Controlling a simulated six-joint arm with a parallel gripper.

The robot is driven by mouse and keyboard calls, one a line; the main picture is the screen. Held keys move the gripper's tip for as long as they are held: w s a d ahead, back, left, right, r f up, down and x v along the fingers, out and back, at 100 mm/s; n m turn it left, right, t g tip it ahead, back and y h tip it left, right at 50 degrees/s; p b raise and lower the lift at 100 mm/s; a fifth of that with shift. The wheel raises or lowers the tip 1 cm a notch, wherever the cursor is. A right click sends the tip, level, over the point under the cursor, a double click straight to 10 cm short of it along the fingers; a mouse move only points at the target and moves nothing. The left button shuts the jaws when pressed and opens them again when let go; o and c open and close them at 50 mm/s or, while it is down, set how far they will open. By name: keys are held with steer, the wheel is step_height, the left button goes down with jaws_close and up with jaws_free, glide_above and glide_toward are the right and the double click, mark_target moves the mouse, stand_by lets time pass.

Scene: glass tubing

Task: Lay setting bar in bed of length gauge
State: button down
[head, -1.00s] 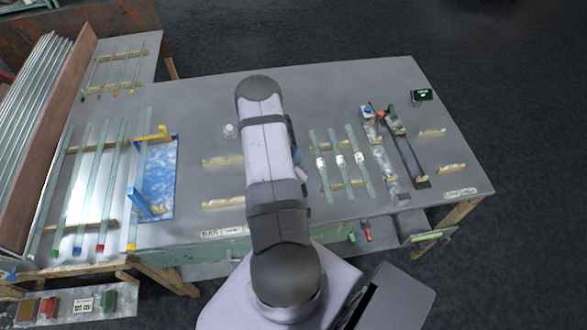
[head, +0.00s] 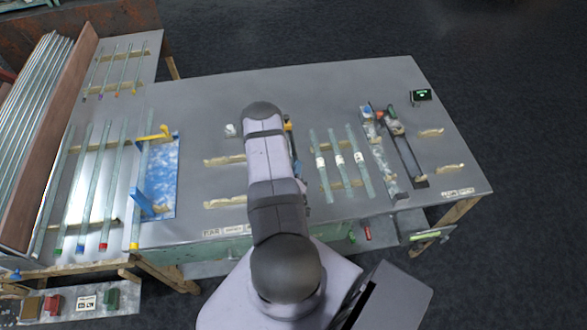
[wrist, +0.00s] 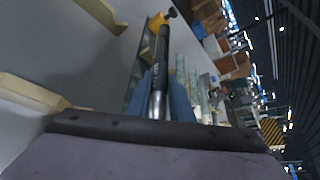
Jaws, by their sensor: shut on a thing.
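My gripper (wrist: 160,97) shows in the wrist view with its blue fingers shut on a dark, slim bar, which I take for the setting bar (wrist: 163,55). The bar has a shiny metal part between the fingers and runs away from them. A yellow piece shows beside its far end. In the head view my arm hides the gripper and most of the bar; a small dark and yellow end (head: 289,126) shows beside the arm. The length gauge (head: 410,160) stands at the right of the table, with a long dark bed and small blue, red and green parts at its back end.
Three glass tubes (head: 341,160) lie on rests between my arm and the gauge. Two empty wooden rests (head: 226,202) lie left of my arm. A blue fixture (head: 161,175) and more tubes are further left. A small display (head: 421,95) stands at the back right.

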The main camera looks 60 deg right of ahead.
stand_by(0.3)
steer(key=shift+f+b, duration=0.5)
steer(key=shift+f, duration=0.1)
steer(key=c, duration=1.6)
jaws_free()
